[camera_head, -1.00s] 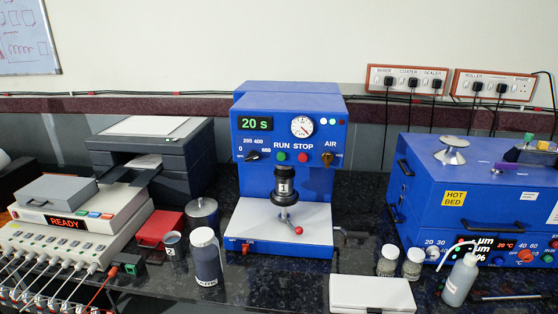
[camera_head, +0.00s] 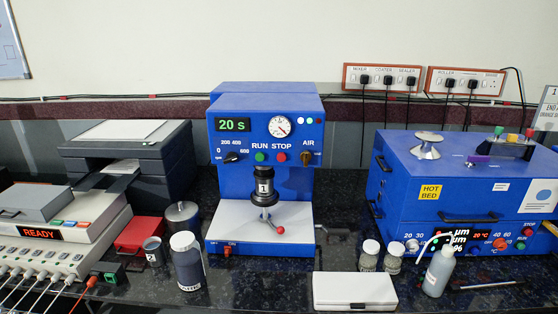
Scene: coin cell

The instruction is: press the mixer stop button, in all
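A blue machine (camera_head: 265,104) stands in the middle of the bench. Its display (camera_head: 233,125) reads "20 s". Below it are a green button (camera_head: 260,157) under RUN and a red button (camera_head: 281,157) under STOP. No mixer label is readable on this machine. The blue hot bed machine (camera_head: 398,190) at the right also has a red STOP button (camera_head: 530,231) and a green RUN button (camera_head: 522,246). Neither of my grippers is in view.
In front stand a white-capped jar (camera_head: 188,265), a white case (camera_head: 355,291), two small jars (camera_head: 369,255) and a wash bottle (camera_head: 438,271). A READY unit (camera_head: 40,234) is at the left. Plugs sit in a socket strip labelled mixer, coater, sealer (camera_head: 383,77).

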